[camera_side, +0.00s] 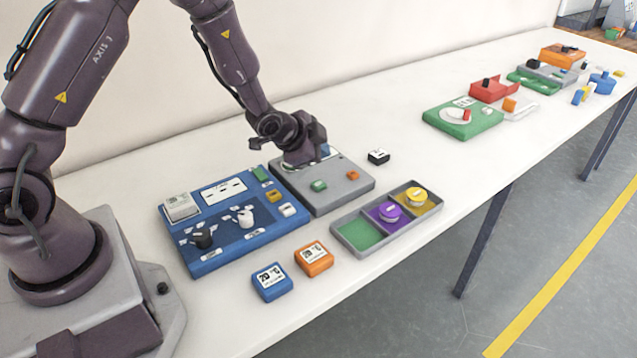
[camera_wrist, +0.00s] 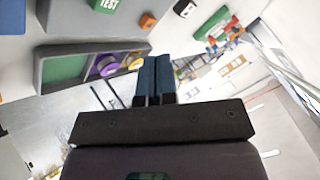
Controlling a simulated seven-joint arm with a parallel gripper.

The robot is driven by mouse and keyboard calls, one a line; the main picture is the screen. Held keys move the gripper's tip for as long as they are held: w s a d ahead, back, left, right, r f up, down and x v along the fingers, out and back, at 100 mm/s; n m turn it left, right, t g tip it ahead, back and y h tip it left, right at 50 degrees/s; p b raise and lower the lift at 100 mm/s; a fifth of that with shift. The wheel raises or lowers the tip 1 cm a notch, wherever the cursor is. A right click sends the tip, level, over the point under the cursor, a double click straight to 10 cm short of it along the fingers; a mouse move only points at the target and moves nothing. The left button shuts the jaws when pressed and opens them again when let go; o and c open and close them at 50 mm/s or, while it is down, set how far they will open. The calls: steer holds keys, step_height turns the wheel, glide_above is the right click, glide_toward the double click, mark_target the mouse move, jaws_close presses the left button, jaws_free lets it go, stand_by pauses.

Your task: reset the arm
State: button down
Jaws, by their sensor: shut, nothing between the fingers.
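My gripper (camera_wrist: 154,82) is shut and empty in the wrist view, its two dark blue fingers pressed together. In the side view my arm bends down so that its wrist end is over the grey panel (camera_side: 345,191), near that panel's back edge. My fingertips are hidden there, and I cannot tell whether they touch the panel. A green button (camera_side: 318,185) and an orange button (camera_side: 352,175) are on the panel in front of my wrist.
A blue control panel (camera_side: 205,262) adjoins on the left. A grey tray (camera_side: 345,224) holds a purple disc (camera_side: 390,212) and a yellow disc (camera_side: 416,195). Blue (camera_side: 271,282) and orange (camera_side: 314,259) blocks lie in front.

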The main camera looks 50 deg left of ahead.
steer(key=s+f+g, duration=0.1)
steer(key=s+f+n+g, duration=0.1)
steer(key=s, duration=0.1)
steer(key=shift+s+a+f+n, duration=0.1)
steer(key=shift+a+f+n, duration=0.1)
steer(key=shift+n, duration=0.1)
steer(key=s, duration=0.1)
steer(key=s+r+n+g, duration=0.1)
steer(key=s+r+g, duration=0.1)
steer(key=shift+s+d+n, duration=0.25)
steer(key=shift+s+n, duration=0.05)
steer(key=shift+n, duration=0.1)
steer(key=s+d+r+n, duration=0.2)
steer(key=s+d+r, duration=0.1)
steer(key=s+r, duration=0.7)
steer(key=s+d+r+n+h, duration=0.1)
steer(key=s+d+r+n, duration=0.1)
steer(key=s+r, duration=0.8)
step_height(320, 180, up, 5)
steer(key=shift+s+d+f, duration=0.15)
steer(key=shift+s+d, duration=0.05)
steer(key=shift+d, duration=0.7)
